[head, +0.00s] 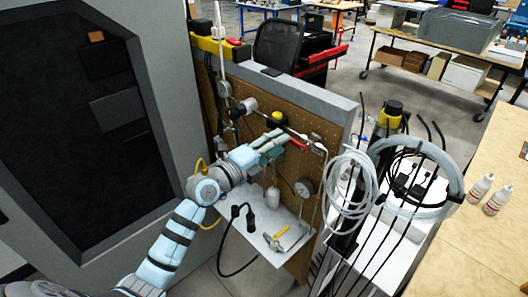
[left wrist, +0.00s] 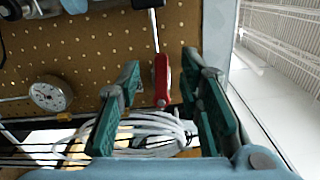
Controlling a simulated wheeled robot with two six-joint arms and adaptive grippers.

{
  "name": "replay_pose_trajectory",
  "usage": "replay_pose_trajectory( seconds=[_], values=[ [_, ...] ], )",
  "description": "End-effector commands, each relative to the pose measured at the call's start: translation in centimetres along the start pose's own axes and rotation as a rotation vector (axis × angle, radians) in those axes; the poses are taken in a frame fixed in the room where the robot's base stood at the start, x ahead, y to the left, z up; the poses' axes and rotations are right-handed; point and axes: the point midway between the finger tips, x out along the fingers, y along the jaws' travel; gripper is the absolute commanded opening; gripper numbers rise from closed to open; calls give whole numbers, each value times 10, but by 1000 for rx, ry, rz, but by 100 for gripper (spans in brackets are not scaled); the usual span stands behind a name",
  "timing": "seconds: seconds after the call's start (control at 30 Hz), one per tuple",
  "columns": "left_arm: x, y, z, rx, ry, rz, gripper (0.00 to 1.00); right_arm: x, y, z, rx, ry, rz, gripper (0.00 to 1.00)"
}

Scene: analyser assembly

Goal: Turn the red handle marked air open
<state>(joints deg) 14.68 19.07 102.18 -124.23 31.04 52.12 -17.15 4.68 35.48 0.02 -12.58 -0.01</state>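The red handle (head: 298,145) sits on a metal pipe at the upper right of the brown pegboard in the head view. In the left wrist view, the red handle (left wrist: 161,80) appears between the two green fingers, with visible space on both sides. My left gripper (head: 281,141) is open, its fingertips close to the handle in the head view. The open left gripper (left wrist: 162,72) also shows in its wrist view, and I see no clear contact. Any marking on the handle is too small to read. My right gripper is out of view.
The pegboard (head: 322,130) also bears a pressure gauge (head: 304,187) below the handle and a yellow-topped part (head: 277,119) above the gripper. Coiled clear tubing (head: 350,190) hangs to the right. A white shelf (head: 262,246) with a hammer is below.

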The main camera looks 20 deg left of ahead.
Motion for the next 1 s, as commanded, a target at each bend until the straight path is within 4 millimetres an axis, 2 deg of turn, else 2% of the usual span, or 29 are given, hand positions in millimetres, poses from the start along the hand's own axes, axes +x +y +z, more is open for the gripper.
replay_pose_trajectory(
  seconds=[0.1, 0.2, 0.3, 0.77, 0.93, 0.97, 1.0],
  values=[
    [-34, 1, 0, 6, 1, 4, 33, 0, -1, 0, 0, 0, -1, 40],
    [-56, 2, 0, 3, 1, 5, 33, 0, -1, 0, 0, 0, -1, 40],
    [-69, 1, 0, 2, 0, 2, 33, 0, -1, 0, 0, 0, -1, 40],
    [-72, 0, 0, -1, 0, -1, 33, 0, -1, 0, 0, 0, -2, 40],
    [-72, -6, 4, 74, -5, -51, 33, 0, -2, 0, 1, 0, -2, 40],
    [-71, 0, 11, 48, -16, -58, 33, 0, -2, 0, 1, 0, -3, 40],
    [-70, 17, 26, -19, -49, -60, 33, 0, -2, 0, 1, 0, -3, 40]
  ],
)
